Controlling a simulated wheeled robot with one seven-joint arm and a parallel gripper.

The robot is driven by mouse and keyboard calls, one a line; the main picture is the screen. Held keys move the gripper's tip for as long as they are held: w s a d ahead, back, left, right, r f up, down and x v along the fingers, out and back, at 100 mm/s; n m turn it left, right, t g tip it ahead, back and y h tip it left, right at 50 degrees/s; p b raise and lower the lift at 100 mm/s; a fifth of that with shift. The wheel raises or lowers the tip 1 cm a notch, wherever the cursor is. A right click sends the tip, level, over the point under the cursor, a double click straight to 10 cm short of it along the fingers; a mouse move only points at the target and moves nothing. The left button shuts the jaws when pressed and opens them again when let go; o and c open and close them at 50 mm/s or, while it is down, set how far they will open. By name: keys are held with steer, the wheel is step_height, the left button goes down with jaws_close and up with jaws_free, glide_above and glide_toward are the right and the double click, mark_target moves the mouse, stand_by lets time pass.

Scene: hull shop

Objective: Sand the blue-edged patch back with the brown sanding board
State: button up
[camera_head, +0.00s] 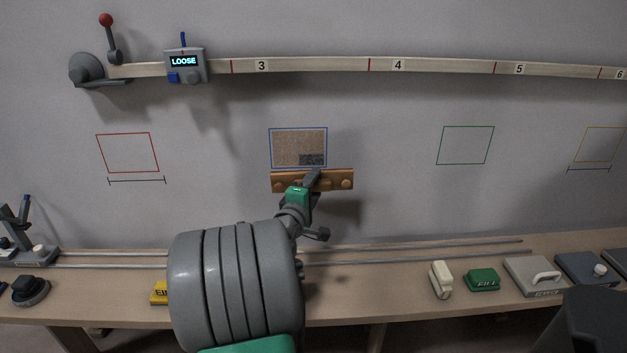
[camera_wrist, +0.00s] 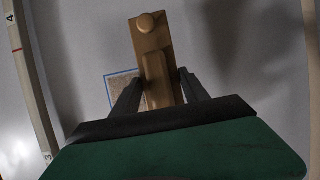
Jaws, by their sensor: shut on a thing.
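The blue-edged patch (camera_head: 290,146) is on the grey wall, with a speckled brown surface and a darker grey area at its lower right. Part of it also shows in the wrist view (camera_wrist: 118,92), beside the board. The brown sanding board (camera_head: 342,181) lies across the wall side just below the patch, its top edge at the patch's lower edge. My gripper (camera_head: 310,183) is shut on the board's middle grip; the fingers flank it in the wrist view (camera_wrist: 160,92). Whether the board touches the wall is unclear.
A numbered rail (camera_head: 325,66) with a box reading LOOSE (camera_head: 185,64) runs above. Red (camera_head: 128,153) and green (camera_head: 465,145) outlines flank the patch. The bench (camera_head: 400,300) below holds a green FILL block (camera_head: 482,280), a grey handled block (camera_head: 535,276) and other tools.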

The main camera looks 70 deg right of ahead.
steer(key=shift+s+a, duration=0.2)
steer(key=shift+a, duration=0.2)
steer(key=shift+s+a+r, duration=0.1)
steer(key=shift+s+a, duration=0.25)
steer(key=shift+a, duration=0.4)
steer(key=shift+s+a+f, duration=0.1)
steer(key=shift+s+a, duration=0.3)
steer(key=shift+a, duration=0.3)
steer(key=shift+s+a+r, duration=0.1)
steer(key=shift+s+a, duration=0.25)
steer(key=shift+a, duration=0.4)
steer(key=shift+s+a+r+p, duration=0.15)
steer(key=shift+s+a, duration=0.15)
steer(key=shift+a, duration=0.3)
steer(key=shift+s+a+f+p, duration=0.15)
steer(key=shift+s+a, duration=0.2)
steer(key=shift+a, duration=0.25)
steer(key=shift+s+a+r+p, duration=0.15)
steer(key=shift+s+a, duration=0.15)
steer(key=shift+a, duration=0.3)
